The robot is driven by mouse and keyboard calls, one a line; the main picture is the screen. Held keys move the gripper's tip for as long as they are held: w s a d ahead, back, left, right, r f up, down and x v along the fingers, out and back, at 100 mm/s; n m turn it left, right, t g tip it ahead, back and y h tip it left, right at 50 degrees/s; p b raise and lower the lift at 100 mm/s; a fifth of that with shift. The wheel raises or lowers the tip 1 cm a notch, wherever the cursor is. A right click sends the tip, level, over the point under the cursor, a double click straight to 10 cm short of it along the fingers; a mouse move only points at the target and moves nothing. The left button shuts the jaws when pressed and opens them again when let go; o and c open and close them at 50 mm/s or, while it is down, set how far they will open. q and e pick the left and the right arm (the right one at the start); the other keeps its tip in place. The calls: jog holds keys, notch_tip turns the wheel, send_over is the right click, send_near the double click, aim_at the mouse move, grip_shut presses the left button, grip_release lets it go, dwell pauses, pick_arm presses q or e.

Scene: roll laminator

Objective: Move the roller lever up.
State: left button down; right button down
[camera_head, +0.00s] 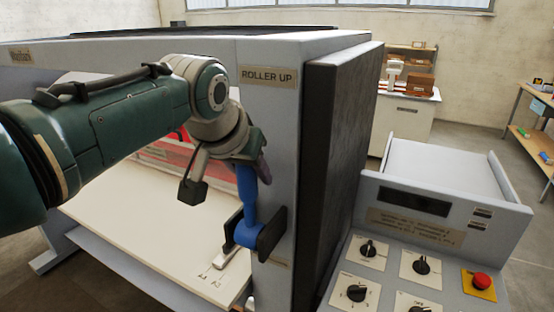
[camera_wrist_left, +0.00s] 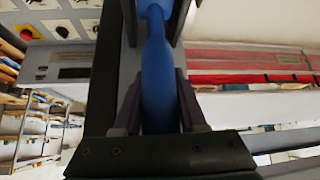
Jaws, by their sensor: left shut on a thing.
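The blue roller lever (camera_head: 247,190) stands roughly upright in its dark bracket on the front of the laminator's end post, under the "ROLLER UP" label (camera_head: 268,77). My left gripper (camera_head: 252,168) is at the lever's upper end, just below that label, and is shut on it. In the left wrist view the blue lever (camera_wrist_left: 157,75) runs between the two fingers of my left gripper (camera_wrist_left: 158,105), with a finger on each side. The lever's top end is hidden by the gripper in the head view. My right gripper is not in view.
The laminator's pale bed (camera_head: 150,215) lies below my left arm. A control panel with black knobs and a red stop button (camera_head: 482,280) stands to the right. A cabinet (camera_head: 405,118) and a workbench (camera_head: 535,125) are farther back, with open floor between.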

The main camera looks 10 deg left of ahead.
pick_arm(q)
jog(key=shift+w+f, duration=0.1)
jog(key=shift+f, duration=0.05)
dwell(0.4)
jog(key=shift+c, duration=2.3)
grip_release()
jog(key=shift+w, duration=0.1)
jog(key=shift+s+r+p, duration=0.35)
jog(key=shift+r+p, duration=0.05)
jog(key=shift+r, duration=0.25)
jog(key=v, duration=0.8)
jog(key=shift+r, duration=0.25)
jog(key=shift+s, duration=0.15)
jog(key=s+a+g+p, duration=0.2)
jog(key=s+p, duration=0.3)
jog(key=s, duration=1)
jog(key=s+a+g+y+p, duration=0.1)
jog(key=s+a+p, duration=0.4)
jog(key=s, duration=1)
jog(key=shift+s+a+r+g+p, duration=0.25)
jog(key=shift+a+g+p, duration=0.15)
jog(key=shift+p, duration=0.35)
